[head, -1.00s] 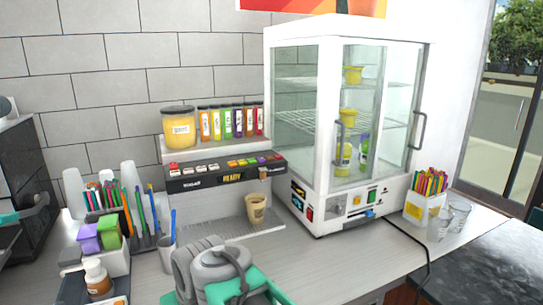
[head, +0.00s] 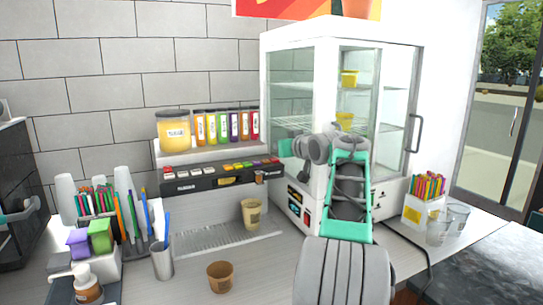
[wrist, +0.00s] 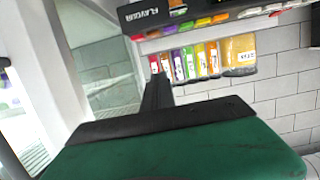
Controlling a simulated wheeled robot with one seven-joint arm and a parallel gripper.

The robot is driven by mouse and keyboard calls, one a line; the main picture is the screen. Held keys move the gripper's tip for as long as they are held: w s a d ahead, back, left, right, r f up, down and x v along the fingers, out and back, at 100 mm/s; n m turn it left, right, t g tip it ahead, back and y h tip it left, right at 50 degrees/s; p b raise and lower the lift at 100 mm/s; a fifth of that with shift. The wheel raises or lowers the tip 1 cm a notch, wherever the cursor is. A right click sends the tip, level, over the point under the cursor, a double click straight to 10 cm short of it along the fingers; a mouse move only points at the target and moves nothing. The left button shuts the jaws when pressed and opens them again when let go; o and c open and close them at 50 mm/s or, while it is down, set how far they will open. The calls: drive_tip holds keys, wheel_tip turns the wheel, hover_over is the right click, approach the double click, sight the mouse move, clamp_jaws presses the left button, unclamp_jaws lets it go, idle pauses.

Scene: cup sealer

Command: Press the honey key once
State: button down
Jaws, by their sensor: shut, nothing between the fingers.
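The dispenser's dark key panel (head: 215,180) runs across the front of the shelf, left of the glass cabinet. It carries white and red keys on its left and a row of coloured keys (head: 250,163) on its right. The key labels are too small to read, so I cannot tell which is honey. In the wrist view the coloured keys (wrist: 197,24) show at the top, beside the word FLAVOUR. My gripper (wrist: 157,82) is shut and empty, its dark fingers below the panel in that picture. In the head view my arm's end is near the panel's right end; the fingers are unclear.
A glass cabinet (head: 292,90) stands close at the right. A yellow jar (head: 174,132) and several coloured tubes (head: 226,126) stand above the panel. One paper cup (head: 251,214) stands under the dispenser, another cup (head: 220,277) on the counter in front.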

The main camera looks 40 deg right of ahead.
drive_tip(key=p, duration=0.4)
hover_over(268, 165)
wheel_tip(268, 165, down, 2)
drive_tip(key=shift+a+f, duration=0.1)
drive_tip(key=shift+f, duration=0.15)
drive_tip(key=f, duration=0.2)
drive_tip(key=shift+s+f, duration=0.2)
drive_tip(key=shift+f, duration=0.75)
